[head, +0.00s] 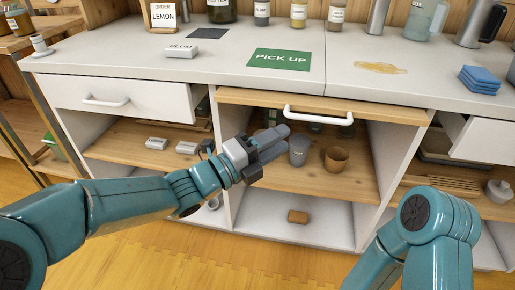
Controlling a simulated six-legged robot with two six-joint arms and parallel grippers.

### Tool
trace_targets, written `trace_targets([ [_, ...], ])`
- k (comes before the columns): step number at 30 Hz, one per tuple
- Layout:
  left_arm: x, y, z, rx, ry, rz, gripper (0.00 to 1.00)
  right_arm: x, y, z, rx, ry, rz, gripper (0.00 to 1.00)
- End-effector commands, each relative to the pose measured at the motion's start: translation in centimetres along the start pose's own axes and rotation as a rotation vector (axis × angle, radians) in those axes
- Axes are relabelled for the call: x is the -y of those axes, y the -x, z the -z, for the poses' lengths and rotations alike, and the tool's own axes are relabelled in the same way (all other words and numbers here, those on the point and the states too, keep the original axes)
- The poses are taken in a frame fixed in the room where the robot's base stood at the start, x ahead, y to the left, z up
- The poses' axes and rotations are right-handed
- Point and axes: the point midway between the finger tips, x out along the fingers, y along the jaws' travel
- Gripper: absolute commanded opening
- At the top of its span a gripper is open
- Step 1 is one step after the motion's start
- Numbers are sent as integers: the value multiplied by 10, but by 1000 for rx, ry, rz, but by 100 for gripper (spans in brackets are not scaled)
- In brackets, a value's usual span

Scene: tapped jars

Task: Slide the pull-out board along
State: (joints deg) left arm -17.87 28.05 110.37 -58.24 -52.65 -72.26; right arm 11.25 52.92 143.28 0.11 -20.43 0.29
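The pull-out board (240,97) is a thin wooden slab under the worktop, above the open middle cabinet. A white bar handle (320,117) is on its front edge. My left gripper (285,140) is in front of the cabinet, to the left of and slightly below the handle. It looks apart from the handle and nothing shows in it. Its grey fingers lie close together, and I cannot tell whether a gap is between them. My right arm shows at the lower right, but its gripper is out of view.
A white drawer (140,100) at left stands partly out. The middle shelf holds a grey cup (299,150) and a brown pot (337,160). On the worktop are a green PICK UP mat (279,60), a yellowish spill (381,68) and blue cloths (480,79).

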Motion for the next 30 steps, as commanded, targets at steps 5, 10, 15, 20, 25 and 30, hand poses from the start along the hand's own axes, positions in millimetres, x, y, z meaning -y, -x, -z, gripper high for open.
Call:
trace_targets([
  [5, 1, 34, -1, 3, 0, -1, 38, 2, 3, -1, 2, 3, 0, 43],
  [10, 0, 48, 0, 1, 1, -1, 38, 2, 4, -1, 3, 3, 0, 43],
  [15, 0, 50, 0, 0, 0, 0, 38, 2, 4, -1, 4, 4, 0, 43],
  [20, 0, 49, 0, 0, -1, 0, 22, 2, 4, -1, 4, 4, 0, 43],
  [25, -6, 49, -6, 34, -47, -27, 0, 2, 4, -1, 4, 3, 0, 43],
  [30, -15, 51, -15, 98, -52, -64, 0, 2, 4, -1, 4, 3, 0, 43],
])
